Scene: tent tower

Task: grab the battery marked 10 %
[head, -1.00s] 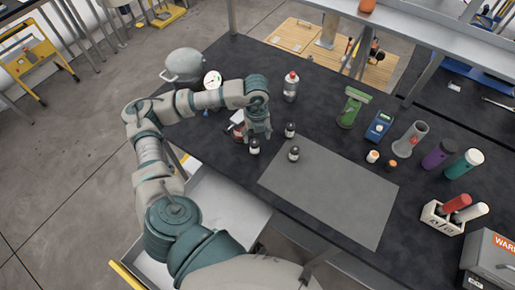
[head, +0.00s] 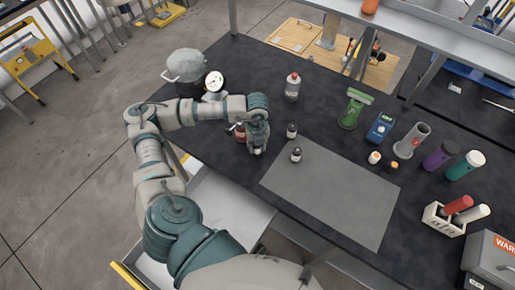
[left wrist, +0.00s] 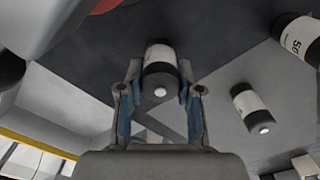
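My left gripper (head: 257,149) points down over the dark table near the left edge of the grey mat. In the left wrist view its fingers (left wrist: 160,100) are open on either side of a black battery with a white band (left wrist: 158,68), with gaps visible; its marking cannot be read. A second battery (head: 296,154) stands on the mat's edge and shows in the left wrist view (left wrist: 250,108). A third battery (head: 291,130) stands behind it; one at the wrist view's upper right (left wrist: 300,42) reads "50". My right gripper is out of view.
A dark red object (head: 239,132) stands close left of the gripper. A gauge (head: 214,82) and a pot (head: 185,66) are behind it, with a bottle (head: 292,87) farther right. The grey mat (head: 335,195) is mostly clear. An open drawer (head: 230,205) lies below the table edge.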

